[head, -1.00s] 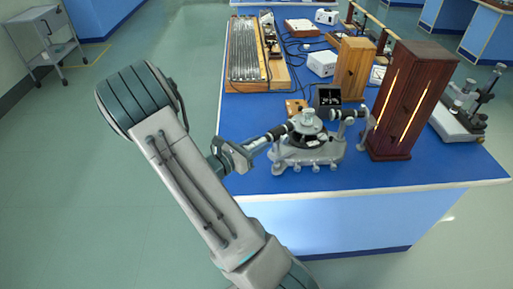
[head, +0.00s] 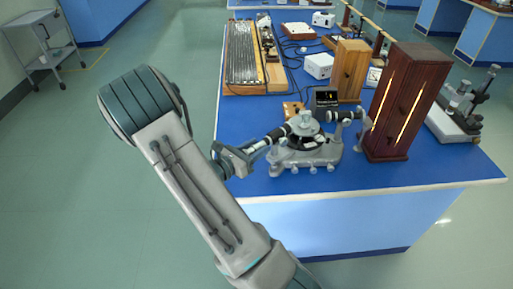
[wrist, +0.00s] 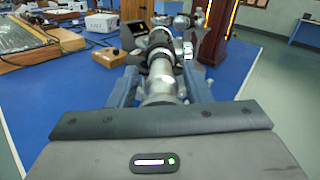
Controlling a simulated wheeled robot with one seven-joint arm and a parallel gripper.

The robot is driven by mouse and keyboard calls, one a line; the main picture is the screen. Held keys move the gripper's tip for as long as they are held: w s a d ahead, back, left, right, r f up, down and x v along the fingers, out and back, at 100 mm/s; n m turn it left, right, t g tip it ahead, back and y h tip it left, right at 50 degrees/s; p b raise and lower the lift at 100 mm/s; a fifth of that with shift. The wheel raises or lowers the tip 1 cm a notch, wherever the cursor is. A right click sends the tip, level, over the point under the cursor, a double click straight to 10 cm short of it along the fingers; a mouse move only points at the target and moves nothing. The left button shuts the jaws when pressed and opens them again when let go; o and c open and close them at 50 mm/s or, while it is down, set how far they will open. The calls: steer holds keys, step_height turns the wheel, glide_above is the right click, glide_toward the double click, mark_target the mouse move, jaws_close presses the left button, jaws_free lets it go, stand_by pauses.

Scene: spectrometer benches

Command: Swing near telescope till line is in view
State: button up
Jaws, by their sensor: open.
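The spectrometer (head: 308,158) stands on the front part of the blue bench, a grey base with a dark round table on top. Its near telescope (head: 279,133) points left toward my gripper (head: 250,153). In the wrist view my gripper (wrist: 160,88) is open, with one finger on each side of the telescope's silvery eyepiece end (wrist: 161,84). I cannot tell whether either finger touches it. A small black screen (head: 326,98) stands behind the spectrometer and also shows in the wrist view (wrist: 110,57). Its picture is too small to read.
A dark wooden lamp housing (head: 405,105) with bright slits stands right of the spectrometer. A lighter wooden box (head: 351,70), a white box (head: 319,65) and a long ribbed apparatus (head: 243,55) stand farther back. The floor left of the bench is mostly clear.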

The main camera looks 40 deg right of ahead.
steer(key=s+a+b, duration=0.1)
steer(key=a+b, duration=0.1)
steer(key=a, duration=1.1)
steer(key=shift+s+a, duration=0.25)
steer(key=shift+s, duration=0.05)
steer(key=shift+d, duration=0.1)
steer(key=s+r+m+g+y, duration=0.3)
steer(key=s+m+g+y, duration=0.2)
steer(key=s+m+y, duration=0.55)
steer(key=s+a+r+m+t+y, duration=0.3)
steer(key=a+r+m+t+y, duration=0.2)
steer(key=m, duration=0.5)
steer(key=a+r+y, duration=0.1)
steer(key=a+y, duration=0.1)
steer(key=a, duration=0.1)
steer(key=shift+s+a+r+m+t, duration=0.15)
steer(key=shift+a+m+t, duration=0.05)
steer(key=shift+m+t, duration=0.2)
